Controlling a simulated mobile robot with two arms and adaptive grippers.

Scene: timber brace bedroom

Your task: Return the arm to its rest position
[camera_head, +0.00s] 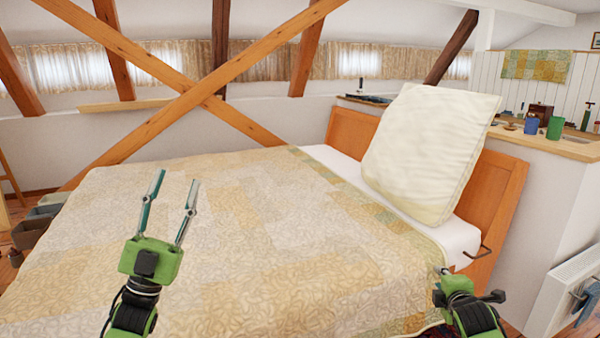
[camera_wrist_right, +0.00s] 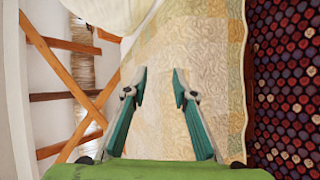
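My left gripper (camera_head: 170,210) is open and empty above the quilt of the bed, at the lower left of the head view. My right gripper (camera_head: 445,275) is at the lower right of the head view, by the near edge of the bed; its fingers are hard to make out there. In the right wrist view my right gripper (camera_wrist_right: 160,92) shows two teal fingers apart, with nothing between them. Its fingertips point along the patterned quilt.
The bed with its quilt (camera_head: 240,230) fills the middle. A cream pillow (camera_head: 430,150) leans against the wooden headboard (camera_head: 500,195). A ledge (camera_head: 550,138) behind holds cups. A dark dotted rug (camera_wrist_right: 290,90) lies beside the bed. A radiator (camera_head: 560,295) stands at right.

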